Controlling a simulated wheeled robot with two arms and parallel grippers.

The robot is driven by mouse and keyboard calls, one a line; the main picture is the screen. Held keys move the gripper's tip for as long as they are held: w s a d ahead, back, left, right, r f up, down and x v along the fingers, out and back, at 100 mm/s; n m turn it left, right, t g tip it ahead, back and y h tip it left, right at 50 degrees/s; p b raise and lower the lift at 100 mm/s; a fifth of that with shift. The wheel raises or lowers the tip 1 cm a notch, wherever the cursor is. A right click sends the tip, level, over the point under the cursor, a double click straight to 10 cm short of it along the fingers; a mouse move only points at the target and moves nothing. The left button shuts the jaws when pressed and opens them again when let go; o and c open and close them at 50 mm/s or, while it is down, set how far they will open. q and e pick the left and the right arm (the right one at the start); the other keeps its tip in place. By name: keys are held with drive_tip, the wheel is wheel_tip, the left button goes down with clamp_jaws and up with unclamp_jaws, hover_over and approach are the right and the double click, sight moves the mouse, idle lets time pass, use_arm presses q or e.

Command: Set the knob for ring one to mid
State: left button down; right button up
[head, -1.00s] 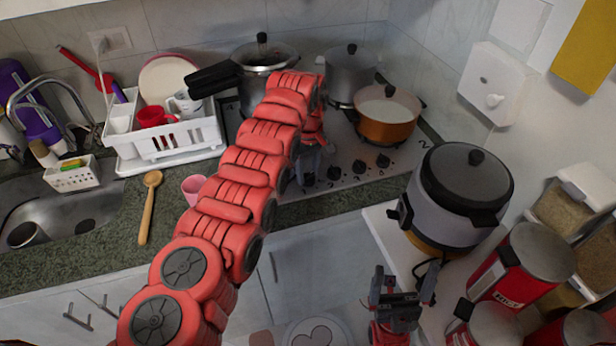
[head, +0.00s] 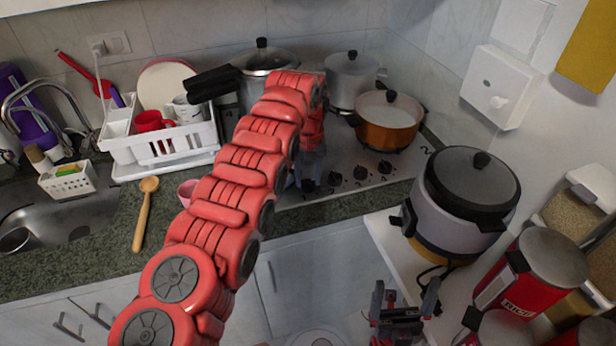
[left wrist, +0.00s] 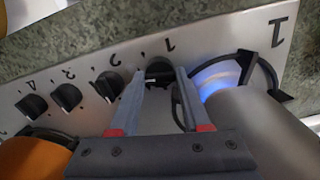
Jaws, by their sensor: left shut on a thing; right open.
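The black ring one knob (left wrist: 158,70) shows in the left wrist view beside a printed 1 on the steel hob panel. My left gripper (left wrist: 160,74) has its two fingers on either side of this knob and is shut on it. A blue flame (left wrist: 222,82) glows at the burner nearest this knob, under a grey pot (left wrist: 260,130). In the head view my left gripper (head: 300,178) is at the left end of the knob row, partly hidden by my red arm. My right gripper (head: 404,296) is open and empty, low in front of the counter.
Other black knobs (left wrist: 109,84) stand in a row beside the gripper. An orange pot (head: 387,125) and grey pots (head: 351,80) stand on the hob. A rice cooker (head: 465,200) is at the right. A dish rack (head: 165,140) and wooden spoon (head: 145,215) are at the left.

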sight(309, 180)
idle(0.3)
use_arm(q)
drive_tip(key=shift+c, duration=1.8)
unclamp_jaws()
wheel_tip(309, 180, up, 3)
drive_tip(key=shift+d, duration=0.1)
wheel_tip(309, 180, up, 14)
drive_tip(key=p, duration=1.5)
drive_tip(key=shift+r, duration=0.25)
drive_tip(key=shift+f, duration=0.1)
